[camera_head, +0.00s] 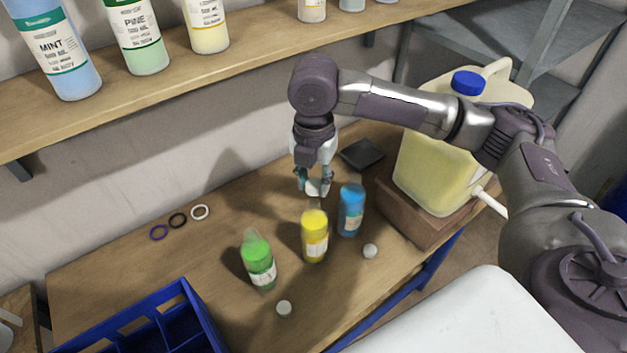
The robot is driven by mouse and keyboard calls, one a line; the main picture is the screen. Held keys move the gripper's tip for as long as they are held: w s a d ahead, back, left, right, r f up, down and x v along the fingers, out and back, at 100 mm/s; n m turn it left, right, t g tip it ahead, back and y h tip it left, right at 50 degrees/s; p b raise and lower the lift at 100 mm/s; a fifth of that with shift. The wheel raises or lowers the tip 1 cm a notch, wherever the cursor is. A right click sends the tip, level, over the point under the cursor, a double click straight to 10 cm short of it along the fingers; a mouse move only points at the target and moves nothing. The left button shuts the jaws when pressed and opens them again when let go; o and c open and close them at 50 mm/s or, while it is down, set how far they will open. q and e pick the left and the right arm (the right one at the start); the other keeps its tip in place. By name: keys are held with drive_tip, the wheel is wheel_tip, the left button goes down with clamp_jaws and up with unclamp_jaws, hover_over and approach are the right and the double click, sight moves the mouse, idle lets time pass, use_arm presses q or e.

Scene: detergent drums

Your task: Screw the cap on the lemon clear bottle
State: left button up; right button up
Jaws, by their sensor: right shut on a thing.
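A yellow bottle (314,240) with a white label, the likely lemon one, stands upright on the wooden table; its print is too small to read. My right gripper (314,190) is above and slightly behind its neck, pointing down. It is shut on a small whitish thing that looks like a cap, mostly hidden by the fingers. The gripper appears to be apart from the bottle's top. One loose whitish cap (283,307) lies in front of the bottles and another cap (370,250) lies to the right. My left gripper is out of view.
A green bottle (259,262) and a blue bottle (351,212) flank the yellow one. A large jug (430,175) stands on a wooden block at right. A blue crate (185,290) is front left. Several rings (178,220) and a dark pad (362,154) lie on the table.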

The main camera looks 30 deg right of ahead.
drive_tip(key=shift+f+b, duration=0.8)
drive_tip(key=shift+f, duration=0.05)
drive_tip(key=shift+f+p, duration=0.4)
drive_tip(key=shift+f, duration=0.1)
use_arm(q)
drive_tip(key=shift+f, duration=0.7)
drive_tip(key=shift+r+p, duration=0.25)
drive_tip(key=shift+p, duration=0.1)
use_arm(e)
drive_tip(key=shift+f, duration=0.35)
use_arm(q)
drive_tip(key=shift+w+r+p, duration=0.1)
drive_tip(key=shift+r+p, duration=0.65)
use_arm(e)
drive_tip(key=shift+r, duration=0.15)
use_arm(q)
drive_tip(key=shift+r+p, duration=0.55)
use_arm(e)
drive_tip(key=shift+f, duration=0.9)
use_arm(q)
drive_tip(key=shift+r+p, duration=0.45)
use_arm(e)
drive_tip(key=shift+f, duration=0.3)
